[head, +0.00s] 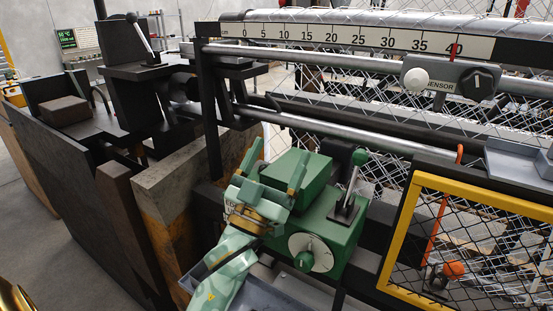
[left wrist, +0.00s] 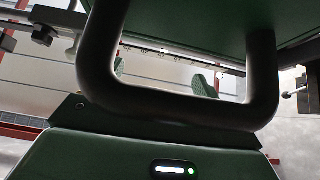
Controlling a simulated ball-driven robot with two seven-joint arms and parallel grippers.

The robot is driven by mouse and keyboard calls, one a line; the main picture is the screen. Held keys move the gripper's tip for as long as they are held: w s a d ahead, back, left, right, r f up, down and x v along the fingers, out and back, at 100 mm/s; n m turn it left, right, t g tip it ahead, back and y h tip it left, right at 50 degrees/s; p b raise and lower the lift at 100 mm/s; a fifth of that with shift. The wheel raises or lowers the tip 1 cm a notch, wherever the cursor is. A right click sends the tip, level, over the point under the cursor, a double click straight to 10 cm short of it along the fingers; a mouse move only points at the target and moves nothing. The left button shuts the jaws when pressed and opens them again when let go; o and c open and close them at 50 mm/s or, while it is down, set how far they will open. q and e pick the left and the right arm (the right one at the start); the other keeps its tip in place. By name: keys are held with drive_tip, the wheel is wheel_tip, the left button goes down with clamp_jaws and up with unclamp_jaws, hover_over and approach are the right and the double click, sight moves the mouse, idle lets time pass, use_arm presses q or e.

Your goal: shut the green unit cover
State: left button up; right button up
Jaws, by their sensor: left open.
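The green unit (head: 345,236) stands at centre in the head view, with a white dial and a lever on it. A raised green box-like part (head: 296,178), apparently its cover, sits on top; I cannot tell how far open it is. My left gripper (head: 280,151) is open at the unit's left side, its two pale green fingers apart and pointing up in the picture. In the left wrist view, a dark U-shaped handle (left wrist: 180,108) crosses close to the camera under a dark green panel (left wrist: 195,22). The fingertips show through its loop. Contact is unclear. My right gripper is out of view.
A ruler rail (head: 350,38) and several pipes run behind the unit. A yellow-framed mesh guard (head: 402,232) stands to its right, and a sensor block (head: 450,78) hangs above. A stone-grey block (head: 168,180) stands left. A grey tray (head: 250,294) lies below my arm.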

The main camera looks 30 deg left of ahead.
use_arm(q)
drive_tip(key=b+v, duration=0.3)
drive_tip(key=v, duration=1.3)
drive_tip(key=shift+s+f, duration=0.15)
